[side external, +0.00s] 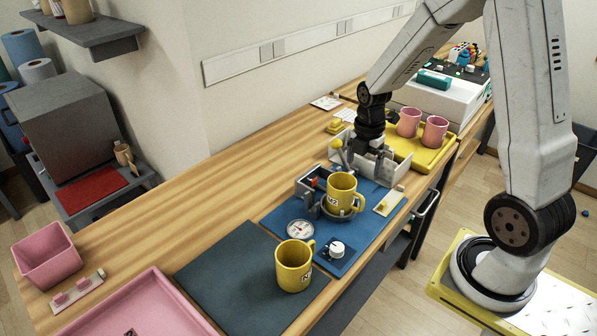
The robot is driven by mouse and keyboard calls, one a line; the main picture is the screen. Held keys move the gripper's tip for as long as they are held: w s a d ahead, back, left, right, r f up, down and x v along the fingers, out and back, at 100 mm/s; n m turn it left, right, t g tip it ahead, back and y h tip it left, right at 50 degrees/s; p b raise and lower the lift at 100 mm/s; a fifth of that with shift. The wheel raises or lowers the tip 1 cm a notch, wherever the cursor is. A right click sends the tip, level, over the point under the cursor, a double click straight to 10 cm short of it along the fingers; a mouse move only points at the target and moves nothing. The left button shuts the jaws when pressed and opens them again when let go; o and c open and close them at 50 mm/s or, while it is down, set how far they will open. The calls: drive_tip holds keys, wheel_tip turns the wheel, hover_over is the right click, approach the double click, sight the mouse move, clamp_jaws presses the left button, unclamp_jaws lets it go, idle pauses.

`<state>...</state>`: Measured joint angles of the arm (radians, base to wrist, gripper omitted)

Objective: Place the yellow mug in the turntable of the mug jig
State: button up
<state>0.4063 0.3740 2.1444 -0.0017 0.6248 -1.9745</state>
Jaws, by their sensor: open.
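One yellow mug (342,188) with a small dark-and-white label stands upright in the middle of the blue mug jig (292,213). Its base is inside or just above the round grey turntable (337,215); I cannot tell how fully it sits there. A second yellow mug (294,268) stands upright on the dark mat, near the front edge. My gripper (366,166) is open, behind and slightly right of the mug in the jig. It appears apart from that mug; its fingertips are partly hidden by jig parts.
A yellow tray (444,153) with two pink mugs (408,122) is right of my gripper. A dial gauge (300,231) and white knob (337,249) are on the jig's front. The dark mat (222,278) is mostly clear. A pink tray (128,308) and pink bin (47,258) are left.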

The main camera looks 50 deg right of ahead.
drive_tip(key=shift+r, duration=0.3)
drive_tip(key=shift+a, duration=0.15)
idle(0.4)
drive_tip(key=s+a+r+m+t, duration=0.1)
drive_tip(key=s+a+m, duration=0.1)
drive_tip(key=a+m, duration=0.5)
drive_tip(key=s+a+r+m+t, duration=0.1)
drive_tip(key=s+a+m, duration=0.2)
drive_tip(key=a+m, duration=0.4)
drive_tip(key=shift+s+m+t, duration=0.25)
drive_tip(key=shift+m+t, duration=0.05)
drive_tip(key=shift+m, duration=1.7)
drive_tip(key=shift+a+r, duration=0.1)
